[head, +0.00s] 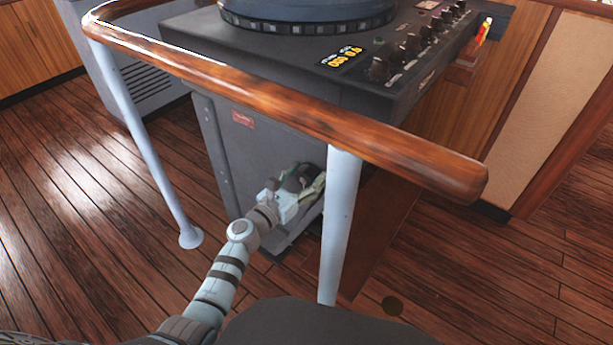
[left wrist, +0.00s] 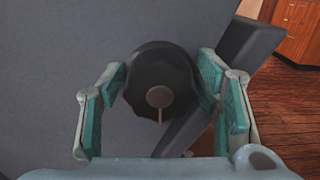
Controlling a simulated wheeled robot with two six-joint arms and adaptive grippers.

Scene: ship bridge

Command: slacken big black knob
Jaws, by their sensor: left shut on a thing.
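The big black knob (left wrist: 158,72) has a scalloped rim and a paler round centre with a short stem mark. It sits on the grey side of the console cabinet (head: 235,170), low down. My left gripper (left wrist: 163,84) has one teal-padded finger on each side of the knob and is shut on it. In the head view my left gripper (head: 304,188) reaches under the wooden rail to the cabinet's lower side, and it hides most of the knob there. My right gripper is in neither view.
A varnished wooden handrail (head: 270,98) on pale posts (head: 338,225) runs in front of the console, above my left forearm. The plank floor (head: 95,210) is clear at left.

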